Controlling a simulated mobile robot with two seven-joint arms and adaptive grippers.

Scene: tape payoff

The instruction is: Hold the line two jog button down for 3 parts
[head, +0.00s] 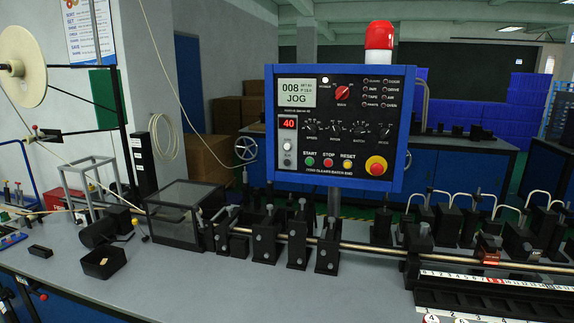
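A blue-framed control panel (398,130) stands upright above the bench line, facing me. Its screen (297,93) reads 008 and JOG, with smaller text I cannot read surely. A red display (288,122) reads 40. Below it are a pale round control (287,145) and a dark one (287,161); their small labels are unclear, so I cannot tell which is the jog button. The green START (310,161), red STOP (328,162) and yellow RESET (347,163) buttons sit along the bottom. Neither of my grippers is in view.
A big red emergency button (376,166) is at the panel's lower right. Black fixtures (265,240) and a long rod line the grey bench (200,285) below. A covered box (180,215) and a small black bin (103,262) stand left. The front bench is largely clear.

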